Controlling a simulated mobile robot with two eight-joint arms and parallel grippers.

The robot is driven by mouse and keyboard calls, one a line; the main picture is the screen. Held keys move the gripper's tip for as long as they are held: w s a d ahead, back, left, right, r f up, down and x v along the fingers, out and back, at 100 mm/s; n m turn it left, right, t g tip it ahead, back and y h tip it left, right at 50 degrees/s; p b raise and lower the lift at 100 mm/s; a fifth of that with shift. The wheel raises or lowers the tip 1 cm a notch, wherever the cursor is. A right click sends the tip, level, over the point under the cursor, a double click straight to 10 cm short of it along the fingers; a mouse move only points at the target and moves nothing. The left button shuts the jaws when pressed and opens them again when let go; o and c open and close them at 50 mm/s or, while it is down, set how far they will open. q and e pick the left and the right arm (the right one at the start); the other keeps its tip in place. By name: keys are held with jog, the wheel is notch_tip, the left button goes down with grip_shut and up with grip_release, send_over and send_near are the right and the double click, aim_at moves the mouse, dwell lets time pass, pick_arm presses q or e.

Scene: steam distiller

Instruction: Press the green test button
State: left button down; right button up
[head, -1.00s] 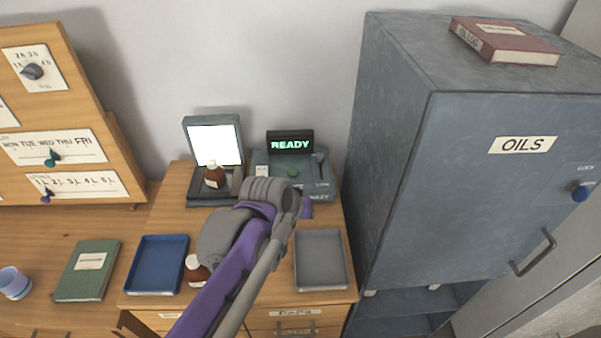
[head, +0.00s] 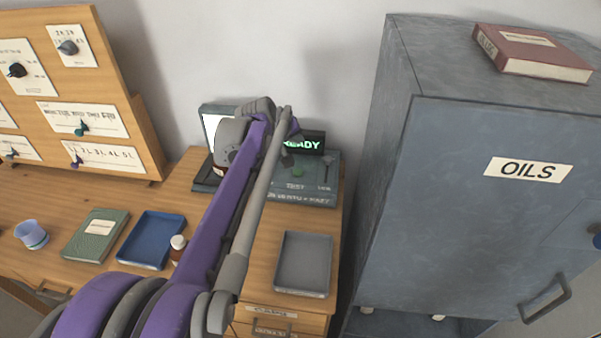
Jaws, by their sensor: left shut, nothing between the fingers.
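The green test button (head: 298,172) sits on top of the grey-blue machine (head: 318,185), above the word TEST. A dark display (head: 312,143) with green letters stands behind it; my arm covers its left part, and "EADY" shows clearly. My left gripper (head: 287,160) is shut and empty, its tip pointing down just up and left of the button in the picture. I cannot tell how high it is above the machine. My right gripper is not in view.
A lever marked LOCK (head: 326,162) stands right of the button. A lit panel (head: 210,130) is partly hidden behind my arm. A grey tray (head: 303,264), a blue tray (head: 151,240) and a brown bottle (head: 178,248) are in front. The OILS cabinet (head: 480,200) rises at right.

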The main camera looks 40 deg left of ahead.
pick_arm(q)
jog(key=shift+s, duration=0.1)
jog(key=b, duration=0.6)
send_over(297, 174)
notch_tip(297, 174, down, 8)
jog(key=shift+s+r, duration=0.15)
jog(key=shift+r, duration=0.05)
jog(key=shift+f, duration=0.6)
jog(key=shift+f, duration=0.1)
dwell(1.2)
jog(key=shift+f+b, duration=0.3)
jog(key=shift+f, duration=0.45)
dwell(0.6)
jog(key=shift+r, duration=0.15)
jog(key=shift+r+p, duration=0.6)
jog(key=shift+r, duration=0.15)
